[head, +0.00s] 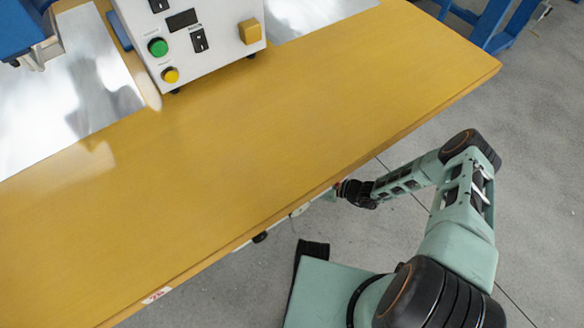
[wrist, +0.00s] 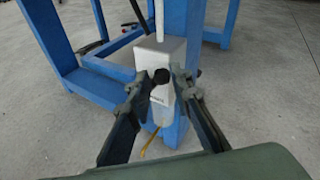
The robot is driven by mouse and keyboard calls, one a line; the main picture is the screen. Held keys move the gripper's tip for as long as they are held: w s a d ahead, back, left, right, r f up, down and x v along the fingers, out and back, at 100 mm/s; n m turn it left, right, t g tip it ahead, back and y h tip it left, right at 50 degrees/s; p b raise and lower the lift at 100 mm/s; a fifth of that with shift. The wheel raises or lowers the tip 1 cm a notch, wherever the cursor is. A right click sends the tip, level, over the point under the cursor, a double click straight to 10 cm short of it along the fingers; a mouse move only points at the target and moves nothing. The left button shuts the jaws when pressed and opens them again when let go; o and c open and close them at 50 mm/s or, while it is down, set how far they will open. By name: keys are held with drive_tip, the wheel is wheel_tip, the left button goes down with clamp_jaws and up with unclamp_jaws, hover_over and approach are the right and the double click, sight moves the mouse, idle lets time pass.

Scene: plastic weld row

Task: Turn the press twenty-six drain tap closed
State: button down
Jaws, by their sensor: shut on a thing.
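In the wrist view, a white box-shaped unit (wrist: 158,55) is fixed at a blue leg. A black round knob (wrist: 162,76) shows on its front, above a small pale labelled body (wrist: 161,96). I take this fitting for the drain tap, but its label is too small to read. My gripper (wrist: 159,88) has one finger on each side of it and is shut on it; the exact contact is unclear. In the head view, my gripper (head: 352,190) is at the table's front edge, and the tap is hidden there. Whether the tap is open or closed cannot be told.
A yellow-brown tabletop (head: 260,130) lies left of my arm. A white control box (head: 195,40) with green and yellow buttons stands at its back. In the wrist view, a thin yellow piece (wrist: 148,147) hangs below the fitting. Grey floor (head: 540,180) is clear at right.

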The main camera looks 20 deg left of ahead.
drive_tip(key=s+n+h+p, duration=0.1)
drive_tip(key=p, duration=0.3)
drive_tip(key=s+a+r+n+t+h+p, duration=0.1)
drive_tip(key=n+p, duration=0.1)
drive_tip(key=p, duration=0.3)
drive_tip(key=s+a+n+t+h+p, duration=0.1)
drive_tip(key=n+h+p, duration=0.1)
drive_tip(key=p, duration=0.2)
drive_tip(key=shift+a+r+p, duration=0.25)
drive_tip(key=shift+r+p, duration=0.1)
drive_tip(key=shift+f+t, duration=0.1)
drive_tip(key=shift+t, duration=0.3)
drive_tip(key=c, duration=1.7)
unclamp_jaws()
drive_tip(key=shift+w, duration=0.1)
drive_tip(key=shift+d, duration=0.1)
drive_tip(key=shift+v, duration=3.85)
